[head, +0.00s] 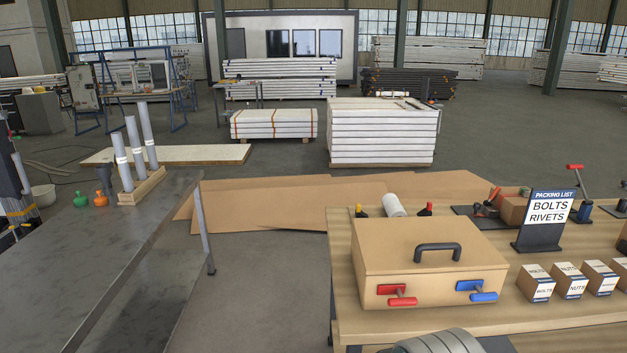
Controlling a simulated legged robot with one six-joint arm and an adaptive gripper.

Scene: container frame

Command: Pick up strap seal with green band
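A small green object (81,199) stands on the dark metal table at the left, next to a similar orange object (101,198). Both are too small to tell whether either is a strap seal, and no green band can be made out clearly. Several grey tubes with white bands (134,140) stand in a wooden block (142,189) just right of them. My gripper's fingers are not in view; only a rounded grey part, likely of my arm, shows at the bottom edge, far from the left table.
The metal table (110,255) fills the left. A wooden table (385,335) at the right holds a tan box (425,262) with red and blue handles, a packing list sign (549,209) and small cartons (535,284). Floor between the tables is clear, with cardboard sheets (260,205) behind.

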